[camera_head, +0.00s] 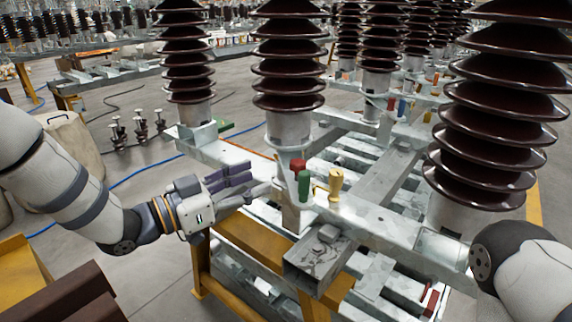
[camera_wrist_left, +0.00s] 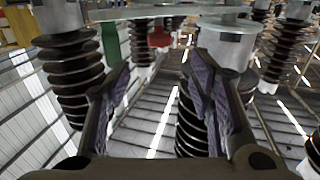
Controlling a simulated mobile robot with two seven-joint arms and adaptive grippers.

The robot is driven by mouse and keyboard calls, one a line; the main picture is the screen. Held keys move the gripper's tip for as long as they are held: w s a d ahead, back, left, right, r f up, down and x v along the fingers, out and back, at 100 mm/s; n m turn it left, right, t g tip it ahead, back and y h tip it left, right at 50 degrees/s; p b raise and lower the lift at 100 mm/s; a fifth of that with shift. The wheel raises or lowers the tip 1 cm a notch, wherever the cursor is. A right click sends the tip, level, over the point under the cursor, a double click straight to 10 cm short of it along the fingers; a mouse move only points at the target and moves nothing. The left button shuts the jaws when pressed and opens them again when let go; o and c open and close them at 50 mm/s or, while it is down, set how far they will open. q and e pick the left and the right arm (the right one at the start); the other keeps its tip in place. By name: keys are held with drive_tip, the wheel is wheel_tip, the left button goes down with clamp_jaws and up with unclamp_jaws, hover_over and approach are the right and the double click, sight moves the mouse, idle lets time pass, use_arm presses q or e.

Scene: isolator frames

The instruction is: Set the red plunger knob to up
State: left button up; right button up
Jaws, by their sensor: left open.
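The red plunger knob (camera_head: 298,166) stands on the grey metal beam, just behind a green knob (camera_head: 304,185) and left of a yellow knob (camera_head: 336,182). My left gripper (camera_head: 248,182) is open and empty, left of the red and green knobs, its fingers pointing toward them with a small gap. In the left wrist view, a red part (camera_wrist_left: 159,38) shows beyond and between the two spread fingers (camera_wrist_left: 160,70), with a green part (camera_wrist_left: 111,42) to its left. Whether the red knob is up or down I cannot tell. My right gripper is out of view.
Brown ribbed insulators rise close by: one behind the knobs (camera_head: 288,60) and a large one at right (camera_head: 500,120). An open metal box (camera_head: 320,262) sits in front of the knobs, beside a yellow frame (camera_head: 255,240).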

sight(291, 166)
use_arm(q)
drive_tip(key=b+x, duration=0.1)
drive_tip(key=x, duration=1)
drive_tip(key=shift+w+d+f, duration=0.1)
drive_tip(key=shift+d+f, duration=0.1)
drive_tip(key=shift+d, duration=0.1)
drive_tip(key=shift+r, duration=0.1)
